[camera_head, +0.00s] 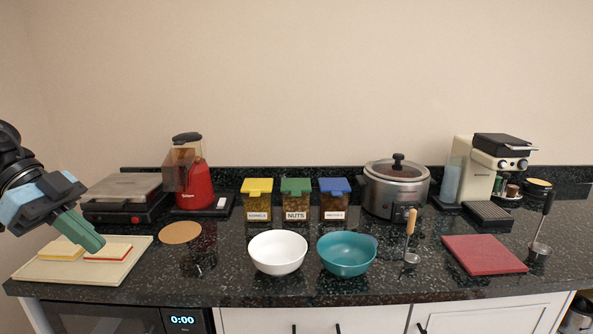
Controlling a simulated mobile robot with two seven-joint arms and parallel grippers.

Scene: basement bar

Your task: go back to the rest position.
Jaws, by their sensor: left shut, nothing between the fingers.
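My left gripper (83,232) comes in from the left edge above the cream board at the counter's left end. It is shut and holds nothing. Its green fingers point down and to the right, over the board (117,268). A yellow-topped slab (62,250) and a red-edged slab (108,252) lie on the board just below the fingertips. I cannot tell whether the fingers touch them. My right gripper is not in view.
A grill (122,190), a red machine (197,185), three lidded containers, a slow cooker (396,190) and a coffee machine (478,172) line the back. A white bowl (277,252), a teal bowl (346,255) and a red mat (484,254) stand in front. The wall above is clear.

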